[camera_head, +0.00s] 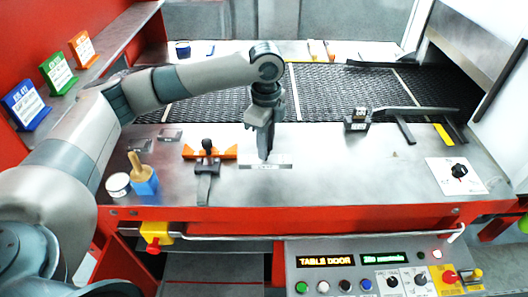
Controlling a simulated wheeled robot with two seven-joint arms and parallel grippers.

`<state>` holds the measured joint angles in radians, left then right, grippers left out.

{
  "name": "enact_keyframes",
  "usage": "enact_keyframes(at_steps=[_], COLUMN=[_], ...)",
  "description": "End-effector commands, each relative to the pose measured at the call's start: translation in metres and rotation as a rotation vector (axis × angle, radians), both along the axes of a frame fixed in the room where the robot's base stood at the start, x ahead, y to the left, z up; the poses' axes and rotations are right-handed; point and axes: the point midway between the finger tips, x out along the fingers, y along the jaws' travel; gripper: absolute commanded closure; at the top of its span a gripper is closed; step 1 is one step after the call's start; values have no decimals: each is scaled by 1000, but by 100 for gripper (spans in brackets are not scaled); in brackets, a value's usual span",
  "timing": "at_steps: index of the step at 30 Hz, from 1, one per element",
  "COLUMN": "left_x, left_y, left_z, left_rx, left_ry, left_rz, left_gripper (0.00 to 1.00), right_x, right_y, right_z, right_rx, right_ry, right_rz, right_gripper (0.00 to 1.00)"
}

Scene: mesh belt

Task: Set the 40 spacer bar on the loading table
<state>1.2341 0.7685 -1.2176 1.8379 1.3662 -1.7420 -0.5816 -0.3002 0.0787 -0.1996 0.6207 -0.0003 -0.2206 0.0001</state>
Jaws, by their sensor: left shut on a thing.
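My left gripper (265,156) points straight down over the middle of the loading table (330,180). It is shut on a thin pale bar (282,166), which looks like the spacer bar. The bar lies level, left to right, at or just above the steel top; I cannot tell whether it touches. Its number is too small to read, and the fingers hide its middle. My right gripper is not in view.
A black-knobbed tool with an orange piece (225,153), a blue pot with a brush (145,182) and a white tin (118,184) stand left. A dark labelled block (357,119) sits by the mesh belt (325,88). The table's right-centre is mostly clear.

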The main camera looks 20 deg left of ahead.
Motion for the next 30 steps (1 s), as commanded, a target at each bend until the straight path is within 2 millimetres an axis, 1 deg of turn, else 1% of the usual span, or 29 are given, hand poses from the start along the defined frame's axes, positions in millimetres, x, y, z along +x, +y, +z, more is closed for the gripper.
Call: enact_keyframes(at_steps=[3,14,17,21,24,30], left_x=[1,1,0,0,0,1], left_y=[4,4,4,4,4,4], left_z=[-2,-5,-14,-31,-39,-43], left_rx=[0,1,0,1,1,1], left_ry=[-1,0,3,3,0,-1], left_rz=[0,0,0,-1,-1,-1], left_gripper=[100,100,100,100,100,100], right_x=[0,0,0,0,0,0], right_y=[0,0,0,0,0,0], right_z=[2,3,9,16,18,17], right_rx=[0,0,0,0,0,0], right_ry=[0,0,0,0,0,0], right_rz=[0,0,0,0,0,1], right_gripper=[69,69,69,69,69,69])
